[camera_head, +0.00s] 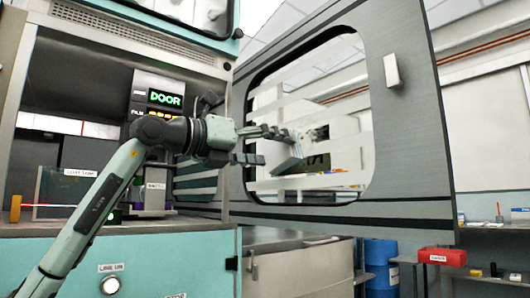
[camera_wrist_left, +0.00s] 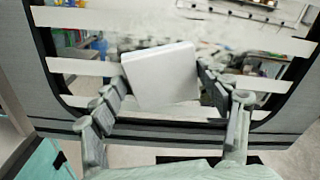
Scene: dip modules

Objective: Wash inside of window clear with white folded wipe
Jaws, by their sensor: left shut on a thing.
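The white folded wipe (camera_wrist_left: 160,76) is a flat pale square between my left gripper's fingers in the left wrist view. My left gripper (camera_head: 274,146) is shut on it, in front of the window in the head view. The window (camera_head: 345,140) is a rounded pane in the open grey door (camera_head: 425,150). Several whitish horizontal bands (camera_head: 262,183) cross the pane; they also show in the left wrist view (camera_wrist_left: 150,18). I cannot tell whether the wipe touches the glass. My right gripper is not in view.
A white handle (camera_head: 392,71) sticks out on the door right of the window. The machine's interior, with a lit DOOR display (camera_head: 165,99), lies left. A red box (camera_head: 442,256) and a blue drum (camera_head: 381,265) stand beyond the door's lower edge.

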